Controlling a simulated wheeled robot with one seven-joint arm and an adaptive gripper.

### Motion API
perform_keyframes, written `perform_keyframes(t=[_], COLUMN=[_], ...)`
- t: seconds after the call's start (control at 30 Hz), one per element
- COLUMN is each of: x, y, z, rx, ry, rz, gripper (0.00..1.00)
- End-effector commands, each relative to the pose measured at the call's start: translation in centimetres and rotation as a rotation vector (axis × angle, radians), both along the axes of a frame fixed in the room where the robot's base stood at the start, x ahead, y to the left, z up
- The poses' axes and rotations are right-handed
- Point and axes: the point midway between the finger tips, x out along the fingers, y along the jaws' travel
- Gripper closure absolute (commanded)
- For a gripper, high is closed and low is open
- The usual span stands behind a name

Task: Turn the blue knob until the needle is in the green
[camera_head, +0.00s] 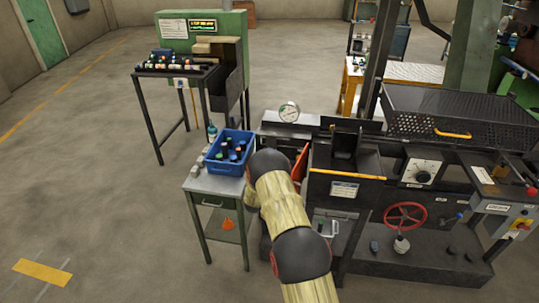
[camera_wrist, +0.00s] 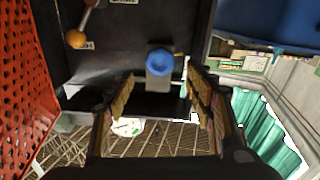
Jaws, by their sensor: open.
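The blue knob (camera_wrist: 160,62) shows in the wrist view on a dark panel, just beyond and between my fingertips. My gripper (camera_wrist: 160,76) is open, with one finger on each side below the knob; I cannot tell whether either touches it. In the head view my arm hides the knob and my gripper.
An orange perforated panel (camera_wrist: 25,85) is close on the left in the wrist view. An orange-tipped lever (camera_wrist: 77,39) is up left of the knob. A blue bin (camera_head: 229,150) stands on a side table beside my arm. A red handwheel (camera_head: 405,216) is to the right.

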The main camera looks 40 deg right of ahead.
Motion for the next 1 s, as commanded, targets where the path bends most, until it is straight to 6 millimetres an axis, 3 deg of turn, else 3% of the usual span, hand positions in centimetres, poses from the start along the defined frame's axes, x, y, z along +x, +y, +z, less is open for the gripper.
perform_keyframes(t=[0.4, 0.77, 1.0], x=[3.6, 4.1, 4.1], y=[-4.4, -4.8, -4.8], z=[-0.2, -0.1, -0.1], rx=[0.001, 0.003, 0.003], ry=[0.0, 0.001, 0.001], rz=[-0.001, 0.001, 0.001], gripper=[0.46, 0.46, 0.59])
